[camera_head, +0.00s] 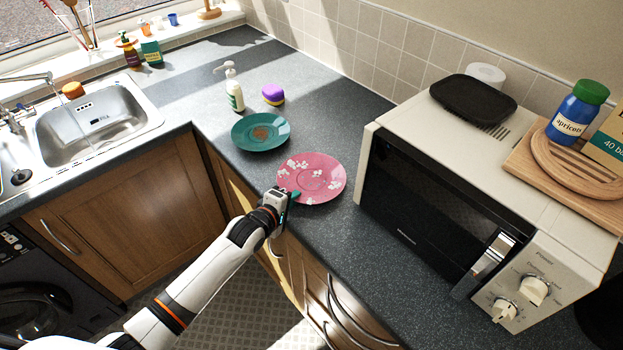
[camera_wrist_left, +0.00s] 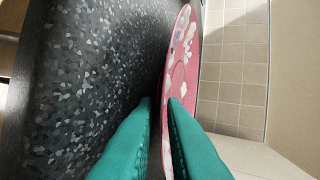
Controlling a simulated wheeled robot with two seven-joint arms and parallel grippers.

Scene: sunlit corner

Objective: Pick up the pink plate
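In the left wrist view the plate (camera_wrist_left: 182,62) is seen nearly edge-on. My left gripper (camera_head: 290,195) is at the plate's near left rim. Its two green fingers (camera_wrist_left: 161,100) lie on either side of the rim, one over the plate's face and one under it. The gap between them is narrow, and I cannot tell if both fingers press on the rim. My right gripper is not in view.
A teal plate (camera_head: 262,131) lies just behind and left of the pink one. A soap bottle (camera_head: 234,95) and a purple-and-yellow sponge (camera_head: 273,95) stand farther back. The microwave (camera_head: 440,190) rises close on the right. The sink (camera_head: 95,125) is at the left.

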